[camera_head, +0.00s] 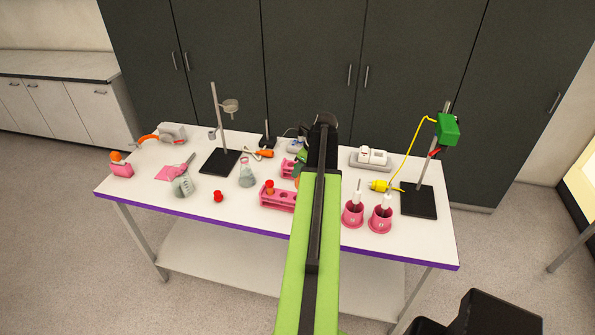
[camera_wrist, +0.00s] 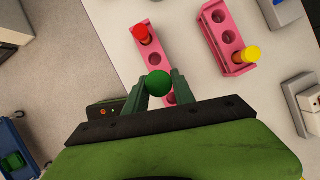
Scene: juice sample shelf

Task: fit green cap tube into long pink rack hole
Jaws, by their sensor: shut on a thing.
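In the wrist view, my gripper (camera_wrist: 158,88) is shut on the green cap tube (camera_wrist: 158,81). Only its round green cap shows; the tube body is hidden beneath. The cap lies over a pink rack (camera_wrist: 149,57), which has a red-capped tube (camera_wrist: 142,35) at its far end and empty holes nearer the gripper. I cannot tell how high the tube is above this rack. A second pink rack (camera_wrist: 217,17) stands to the right, with a yellow-capped tube (camera_wrist: 248,54) and open holes. In the head view, my arm hides the gripper and part of the front rack (camera_head: 275,203).
A flask (camera_head: 246,175), a beaker (camera_head: 183,184) and a small red object (camera_head: 218,196) are to the left. The table's front edge (camera_head: 275,230) is clear.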

